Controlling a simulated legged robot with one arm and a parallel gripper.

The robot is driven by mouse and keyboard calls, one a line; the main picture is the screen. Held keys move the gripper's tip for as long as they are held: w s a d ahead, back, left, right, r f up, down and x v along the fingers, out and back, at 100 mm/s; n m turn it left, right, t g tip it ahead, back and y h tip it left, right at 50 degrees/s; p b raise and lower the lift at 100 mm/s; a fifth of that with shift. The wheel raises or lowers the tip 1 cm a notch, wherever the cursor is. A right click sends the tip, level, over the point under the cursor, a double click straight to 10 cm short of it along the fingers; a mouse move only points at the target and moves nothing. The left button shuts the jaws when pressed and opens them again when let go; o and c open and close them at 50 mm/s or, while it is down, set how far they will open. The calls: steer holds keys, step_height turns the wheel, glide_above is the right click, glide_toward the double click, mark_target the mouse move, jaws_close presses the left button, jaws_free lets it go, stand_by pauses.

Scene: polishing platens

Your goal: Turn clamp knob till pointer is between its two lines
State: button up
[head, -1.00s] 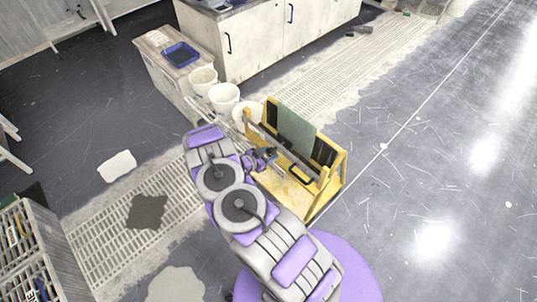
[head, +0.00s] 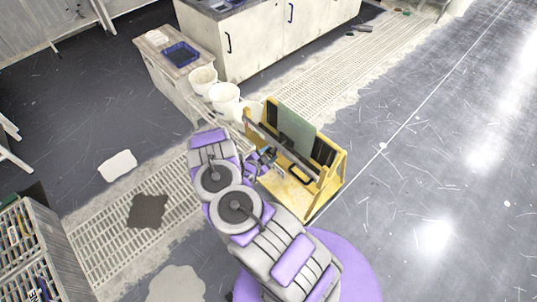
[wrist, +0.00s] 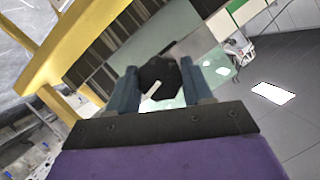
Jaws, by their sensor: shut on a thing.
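The clamp knob (wrist: 160,80) is dark and many-sided in the wrist view, with a pale pointer mark (wrist: 152,90) on its face. My gripper (wrist: 161,88) has one finger on each side of the knob and is shut on it. In the head view my gripper (head: 262,160) is at the left side of a yellow wooden stand (head: 328,182), and the knob is too small to make out there. The two lines cannot be made out in either view.
The yellow stand holds a green panel (head: 296,130) and dark slats. White buckets (head: 225,97) stand just behind it. A low cabinet with a blue tray (head: 181,54) is farther back. The floor on the right is open.

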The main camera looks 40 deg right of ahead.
steer(key=shift+s+f+m+t+b, duration=0.1)
steer(key=shift+f+m+t+b, duration=0.05)
steer(key=shift+m+t+b, duration=0.8)
steer(key=shift+m+h, duration=0.3)
steer(key=shift+m, duration=0.05)
steer(key=o, duration=1)
steer(key=v, duration=1.7)
steer(key=shift+a+p, duration=0.3)
steer(key=shift+p, duration=0.1)
